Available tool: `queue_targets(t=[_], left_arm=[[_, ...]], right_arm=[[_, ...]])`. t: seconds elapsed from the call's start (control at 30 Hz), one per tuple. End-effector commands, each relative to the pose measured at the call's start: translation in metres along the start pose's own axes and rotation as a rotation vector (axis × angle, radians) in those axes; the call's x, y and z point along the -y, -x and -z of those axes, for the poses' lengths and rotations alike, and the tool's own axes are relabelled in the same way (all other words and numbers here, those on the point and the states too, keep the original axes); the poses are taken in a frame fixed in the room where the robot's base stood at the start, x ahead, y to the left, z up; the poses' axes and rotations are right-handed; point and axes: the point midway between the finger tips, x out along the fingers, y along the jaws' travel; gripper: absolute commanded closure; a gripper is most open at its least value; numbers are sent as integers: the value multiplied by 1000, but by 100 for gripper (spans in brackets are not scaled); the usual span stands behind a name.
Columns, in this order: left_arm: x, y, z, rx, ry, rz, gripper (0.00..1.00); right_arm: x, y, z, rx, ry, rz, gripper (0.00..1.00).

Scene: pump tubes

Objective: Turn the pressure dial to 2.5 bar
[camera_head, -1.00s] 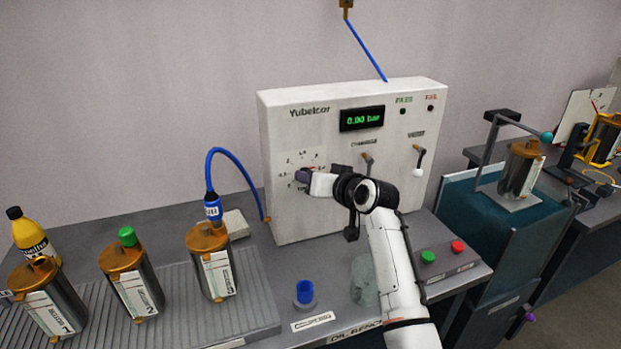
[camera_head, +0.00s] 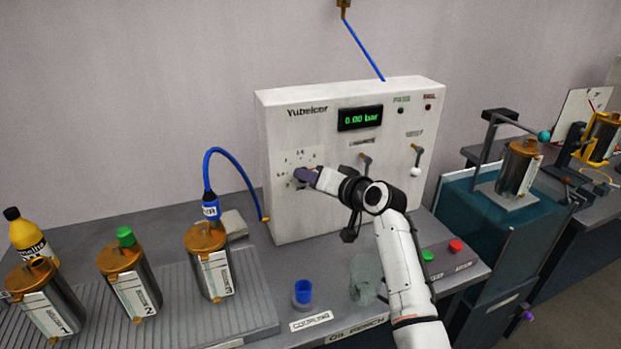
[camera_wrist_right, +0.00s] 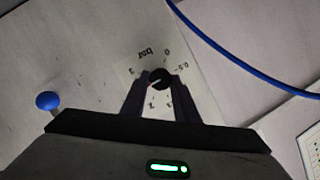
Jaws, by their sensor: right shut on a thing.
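The pressure dial is a small black knob (camera_wrist_right: 160,79) on a pale scale plate (camera_head: 299,160) at the left of the white Yubelcor panel (camera_head: 285,215). My right gripper (camera_head: 306,175) reaches it from the right and is shut on the knob. In the right wrist view my right gripper's (camera_wrist_right: 160,88) dark fingers sit on either side of the knob. A pale mark on the knob points left and slightly down in that view; I cannot read its exact value. The fingers hide part of the scale. The display (camera_head: 360,118) reads 0.00 bar. My left gripper is not in view.
Two levers, charge (camera_head: 365,160) and vent (camera_head: 416,160), stand on the panel right of the dial. A blue hose (camera_head: 240,170) curves at the panel's left.

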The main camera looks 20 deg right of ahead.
Motion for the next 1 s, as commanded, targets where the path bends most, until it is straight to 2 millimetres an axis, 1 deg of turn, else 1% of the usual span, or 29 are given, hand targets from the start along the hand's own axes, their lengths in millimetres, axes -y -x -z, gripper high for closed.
queue_targets(t=[0.03,0.07,0.1,0.17,0.43,0.57,0.67,1.0], left_arm=[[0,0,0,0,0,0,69],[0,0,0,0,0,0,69],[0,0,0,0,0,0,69],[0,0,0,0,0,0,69],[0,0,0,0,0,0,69],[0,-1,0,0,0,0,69],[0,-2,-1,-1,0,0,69],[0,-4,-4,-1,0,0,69]], right_arm=[[0,0,-1,2,0,0,95],[0,0,-1,2,0,0,69],[0,0,-1,2,1,0,62],[0,0,-1,1,1,0,54],[0,0,0,1,1,0,54],[-1,6,-1,0,1,-1,54],[-1,16,-1,-1,3,-1,54],[-1,76,-1,-1,4,-2,54]])
